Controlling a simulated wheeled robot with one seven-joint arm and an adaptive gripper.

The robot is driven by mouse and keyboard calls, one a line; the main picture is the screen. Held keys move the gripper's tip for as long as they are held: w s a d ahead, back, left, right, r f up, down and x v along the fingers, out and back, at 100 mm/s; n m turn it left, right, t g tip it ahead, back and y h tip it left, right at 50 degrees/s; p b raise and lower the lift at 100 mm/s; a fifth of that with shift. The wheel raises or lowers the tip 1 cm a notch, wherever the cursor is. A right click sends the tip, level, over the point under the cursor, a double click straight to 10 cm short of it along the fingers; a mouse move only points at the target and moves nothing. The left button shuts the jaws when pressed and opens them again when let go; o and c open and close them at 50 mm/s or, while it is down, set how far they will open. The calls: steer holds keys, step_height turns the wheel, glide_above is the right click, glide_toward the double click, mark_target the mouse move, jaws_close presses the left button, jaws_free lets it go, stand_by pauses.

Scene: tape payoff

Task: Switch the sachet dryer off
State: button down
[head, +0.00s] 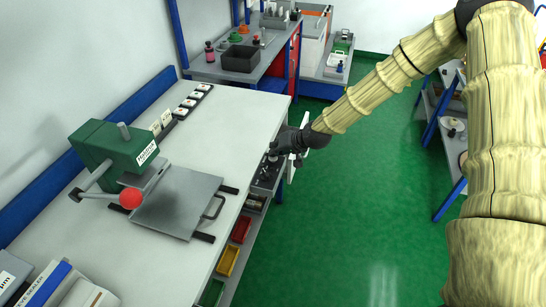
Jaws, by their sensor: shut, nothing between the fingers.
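My gripper (272,157) is dark and shut, with nothing seen between its fingers. It is by the right edge of the white bench, over or beside a dark unit (266,174) with small fittings at that edge. I cannot tell whether they touch, and my gripper partly hides the unit. No label in the head view tells me which thing is the sachet dryer. A dark strip with several white switches or sockets (188,103) lies along the back of the bench; their positions are too small to read.
A green press (112,148) with a red ball lever (130,198) stands on the white bench (240,112), beside a grey plate (178,200) with a handle. Coloured bins (228,261) sit under the right edge.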

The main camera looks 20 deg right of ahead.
steer(key=shift+r, duration=0.4)
steer(key=shift+r+p, duration=1.8)
steer(key=shift+r, duration=1.2)
